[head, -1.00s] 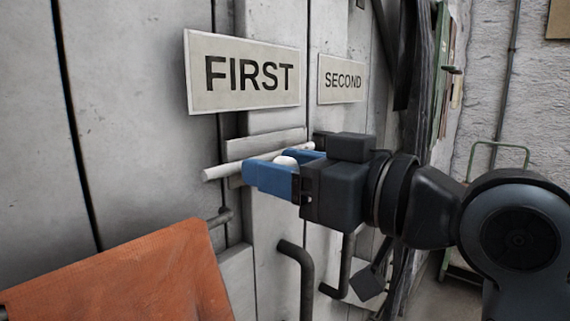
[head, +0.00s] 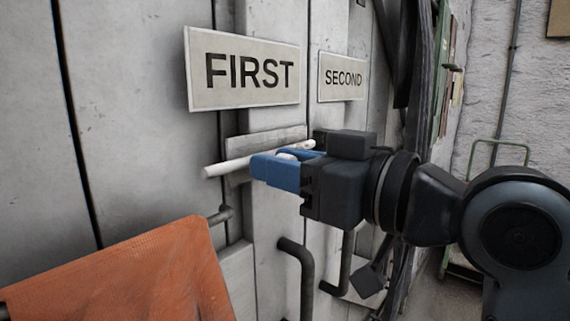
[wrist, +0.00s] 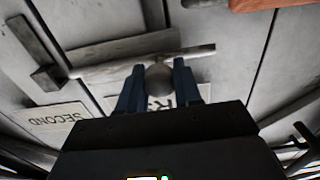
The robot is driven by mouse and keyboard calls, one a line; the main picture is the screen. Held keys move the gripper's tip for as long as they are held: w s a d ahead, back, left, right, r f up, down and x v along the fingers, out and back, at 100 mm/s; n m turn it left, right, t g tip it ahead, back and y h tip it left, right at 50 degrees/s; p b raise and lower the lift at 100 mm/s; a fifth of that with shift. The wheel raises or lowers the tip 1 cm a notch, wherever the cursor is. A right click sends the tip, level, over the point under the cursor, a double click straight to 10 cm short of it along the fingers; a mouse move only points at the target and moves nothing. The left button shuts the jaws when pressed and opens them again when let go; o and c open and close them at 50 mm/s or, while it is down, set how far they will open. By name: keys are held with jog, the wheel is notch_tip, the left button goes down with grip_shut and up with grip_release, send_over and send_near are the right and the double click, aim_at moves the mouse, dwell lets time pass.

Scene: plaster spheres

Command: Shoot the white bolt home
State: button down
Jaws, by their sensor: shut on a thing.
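The white bolt (head: 230,166) is a pale round bar lying across the grey panels under the FIRST sign (head: 244,70). Its left end sticks out past the pale backing plate; its right part is partly hidden behind my gripper. It also shows in the wrist view (wrist: 105,67), with a round knob (wrist: 158,80) standing out from it. My gripper (head: 284,160) has its blue fingers shut on this knob, one on each side, as the wrist view (wrist: 158,88) shows. In the wrist view a dark block (wrist: 48,78) sits by one bar end; I cannot tell whether they touch.
A SECOND sign (head: 342,77) hangs to the right. Dark bent handles (head: 304,275) stand out below the bolt. An orange sheet-like surface (head: 130,275) fills the lower left. Dark cables or strips (head: 420,75) hang at right.

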jog(key=w+d+b, duration=0.1)
jog(key=w+d, duration=0.3)
jog(key=w, duration=0.1)
jog(key=shift+b, duration=0.3)
jog(key=shift+w, duration=0.1)
jog(key=c, duration=0.8)
grip_release()
jog(key=shift+d, duration=0.1)
jog(key=shift+b+v, duration=0.75)
jog(key=shift+v, duration=3.1)
